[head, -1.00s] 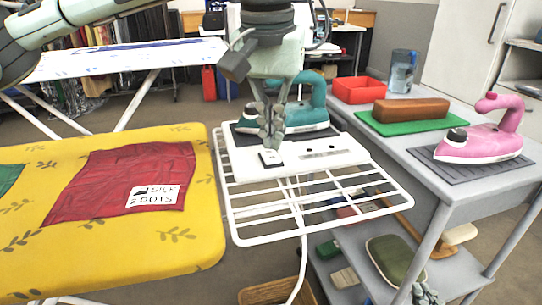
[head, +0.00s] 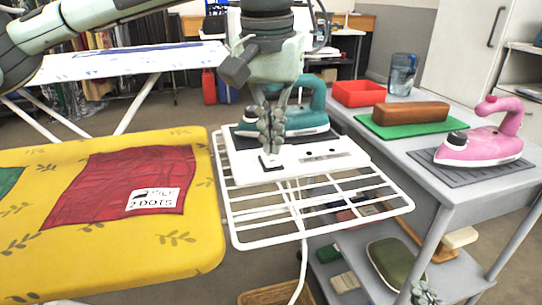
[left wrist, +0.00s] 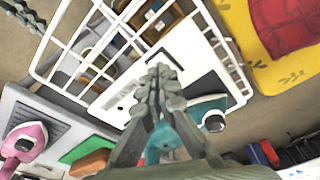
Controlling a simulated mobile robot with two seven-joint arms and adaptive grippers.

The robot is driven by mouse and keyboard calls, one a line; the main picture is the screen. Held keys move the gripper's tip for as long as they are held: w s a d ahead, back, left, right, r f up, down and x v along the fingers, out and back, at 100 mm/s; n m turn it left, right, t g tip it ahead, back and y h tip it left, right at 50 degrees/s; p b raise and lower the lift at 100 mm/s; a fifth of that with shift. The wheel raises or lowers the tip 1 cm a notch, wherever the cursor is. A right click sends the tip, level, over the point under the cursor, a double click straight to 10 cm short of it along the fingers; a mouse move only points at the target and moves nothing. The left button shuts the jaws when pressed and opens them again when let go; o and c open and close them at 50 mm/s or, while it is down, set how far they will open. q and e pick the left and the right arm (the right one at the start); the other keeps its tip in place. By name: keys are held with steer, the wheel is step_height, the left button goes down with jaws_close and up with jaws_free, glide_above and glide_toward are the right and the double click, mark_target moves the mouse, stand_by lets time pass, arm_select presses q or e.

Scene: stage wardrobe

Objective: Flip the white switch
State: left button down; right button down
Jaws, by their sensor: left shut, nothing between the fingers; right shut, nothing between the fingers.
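The left wrist view shows the shut fingertips (left wrist: 161,78) over the panel (left wrist: 186,52), hiding the switch there. My right gripper (head: 424,293) shows only its tips at the bottom edge, shut and empty, far from the panel.
A teal iron (head: 305,117) stands on a dark mat just behind the panel. A yellow ironing board (head: 110,262) with red cloth (head: 115,180) lies left. A grey cart (head: 400,145) at right holds a pink iron (head: 485,147), brown block (head: 410,112) and red tray (head: 358,92).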

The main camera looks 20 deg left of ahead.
mark_target(272, 161)
arm_select(q)
steer(key=shift+f+b, duration=0.8)
steer(key=shift+f, duration=0.25)
stand_by(0.9)
steer(key=shift+r, duration=0.15)
steer(key=shift+r+p, duration=2.6)
steer(key=shift+r, duration=0.8)
